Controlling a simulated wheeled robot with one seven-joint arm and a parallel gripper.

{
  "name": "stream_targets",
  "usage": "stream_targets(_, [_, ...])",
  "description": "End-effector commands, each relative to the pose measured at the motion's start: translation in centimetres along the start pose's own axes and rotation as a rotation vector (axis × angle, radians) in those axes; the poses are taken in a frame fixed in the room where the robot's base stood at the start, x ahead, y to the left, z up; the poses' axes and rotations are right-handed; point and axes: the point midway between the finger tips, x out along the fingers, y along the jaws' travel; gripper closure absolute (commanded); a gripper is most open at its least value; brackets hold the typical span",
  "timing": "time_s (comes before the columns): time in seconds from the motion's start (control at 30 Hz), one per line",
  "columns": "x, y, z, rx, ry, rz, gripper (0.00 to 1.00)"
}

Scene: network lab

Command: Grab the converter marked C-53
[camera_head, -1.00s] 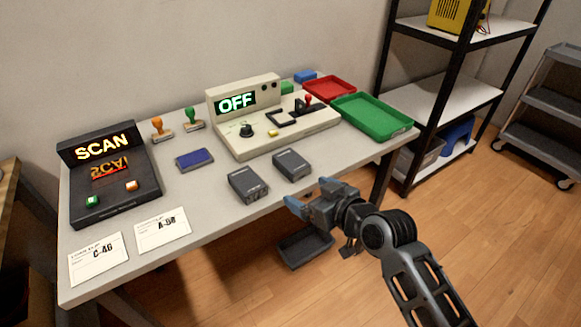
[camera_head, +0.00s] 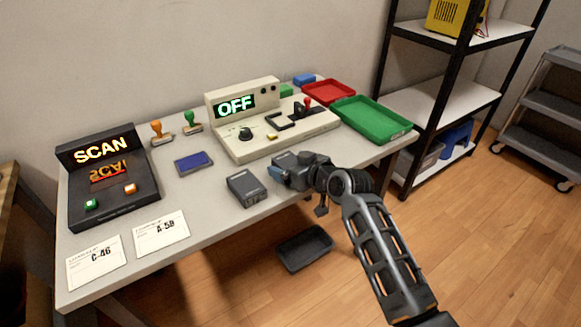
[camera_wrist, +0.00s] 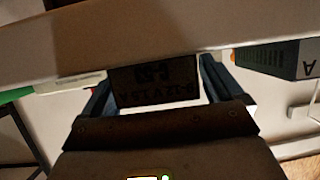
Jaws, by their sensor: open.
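Two dark grey box-shaped converters are on the table (camera_head: 215,222). The right converter (camera_head: 284,159) is partly hidden by my gripper (camera_head: 284,172) in the head view. In the wrist view this dark box (camera_wrist: 152,78) lies between my two open fingers (camera_wrist: 158,92), with no clear sign of contact. Its dim upside-down marking looks like C-53. The left converter (camera_head: 246,188) stands just left of my gripper, apart from it. It also shows at the right of the wrist view (camera_wrist: 275,58), where a letter A is legible on its side.
A control unit reading OFF (camera_head: 240,138) stands behind the converters. A SCAN device (camera_head: 105,180), two stamps, a blue pad (camera_head: 194,161) and cards marked C-46 and A-58 are left. Red and green trays (camera_head: 372,118) are at right.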

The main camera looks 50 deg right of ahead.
Motion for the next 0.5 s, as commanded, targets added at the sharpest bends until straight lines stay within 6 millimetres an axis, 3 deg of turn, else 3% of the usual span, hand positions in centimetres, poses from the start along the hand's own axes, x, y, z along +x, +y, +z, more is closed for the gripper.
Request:
stream_targets(0.27, [0.25, -0.01, 0.02, 0.0, 0.0, 0.0, 0.07])
stream_targets(0.5, [0.24, -0.03, 0.02, 0.0, 0.0, 0.0, 0.3])
